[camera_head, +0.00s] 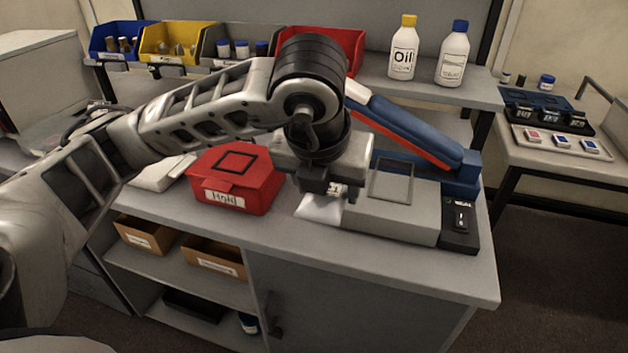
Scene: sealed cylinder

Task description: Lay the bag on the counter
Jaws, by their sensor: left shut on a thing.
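My left gripper (337,194) points down over the counter (275,225), between a red box and a grey sealer. It is shut on a small whitish bag (318,210), whose pale lower part shows just left of and below the fingers. The arm and fingers hide the rest of the bag. I cannot tell whether the bag touches the counter. My right gripper is not in view.
The red box (237,180) labelled "Hold" stands left of the gripper. The grey sealer (395,212) with its raised blue arm (420,132) stands right. Bins and bottles, including the oil bottle (404,52), line the back shelf. The counter's front strip is clear.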

